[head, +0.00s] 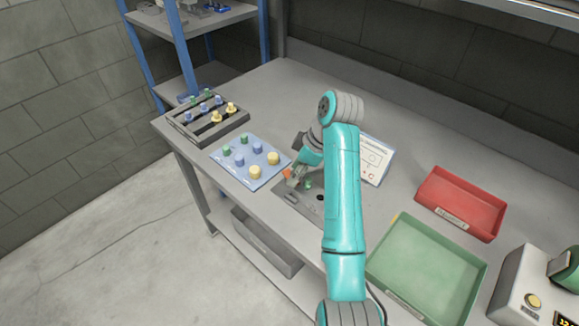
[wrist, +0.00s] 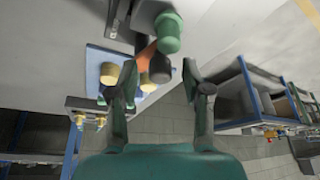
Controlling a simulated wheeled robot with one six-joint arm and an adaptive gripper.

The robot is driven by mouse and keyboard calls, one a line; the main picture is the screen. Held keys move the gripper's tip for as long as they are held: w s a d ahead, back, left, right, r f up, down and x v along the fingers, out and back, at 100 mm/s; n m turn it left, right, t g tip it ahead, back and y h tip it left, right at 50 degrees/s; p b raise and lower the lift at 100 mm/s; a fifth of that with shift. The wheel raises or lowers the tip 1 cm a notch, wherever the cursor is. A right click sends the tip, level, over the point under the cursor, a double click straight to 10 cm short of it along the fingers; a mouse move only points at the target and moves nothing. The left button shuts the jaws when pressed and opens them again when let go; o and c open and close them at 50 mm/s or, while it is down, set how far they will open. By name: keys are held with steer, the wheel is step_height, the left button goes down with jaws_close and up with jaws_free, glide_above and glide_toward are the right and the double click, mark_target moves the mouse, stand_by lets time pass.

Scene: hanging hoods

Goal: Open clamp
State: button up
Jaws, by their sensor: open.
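The clamp shows as an orange part (head: 288,172) on a dark grey fixture (head: 291,198) on the bench. My arm hides part of it. In the wrist view the orange part (wrist: 147,55) lies beyond and between my fingertips, beside a green cylinder (wrist: 168,32) and a dark round part. The green cylinder (head: 308,184) also shows on the fixture in the head view. My gripper (wrist: 160,76) is open, with nothing seen held between its fingers. Whether a finger touches the orange part I cannot tell.
A blue board (head: 243,180) with several green, blue and yellow pegs lies left of the fixture, with a dark rack (head: 185,135) behind it. A white instruction sheet (head: 375,160), a red tray (head: 430,197) and a green tray (head: 385,262) lie to the right. The rear bench is clear.

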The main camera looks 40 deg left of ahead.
jaws_close()
steer(key=shift+s, duration=0.1)
stand_by(0.3)
steer(key=m, duration=0.1)
steer(key=m+t, duration=0.1)
steer(key=s+m, duration=0.1)
steer(key=shift+a+f+m, duration=0.1)
steer(key=shift+a+m, duration=0.2)
steer(key=m+t, duration=0.1)
steer(key=m, duration=0.1)
steer(key=s+a+m+t, duration=0.1)
steer(key=m, duration=0.1)
steer(key=shift+m, duration=0.3)
steer(key=m, duration=0.1)
steer(key=a+m+t, duration=0.1)
steer(key=m, duration=0.1)
steer(key=shift+s, duration=0.3)
steer(key=shift+a+m+t+h, duration=0.25)
steer(key=shift+m+t+h, duration=0.05)
steer(key=shift+m, duration=0.55)
steer(key=shift+a+m+t+h, duration=0.25)
steer(key=shift+m+t+h, duration=0.05)
steer(key=shift+m, duration=0.55)
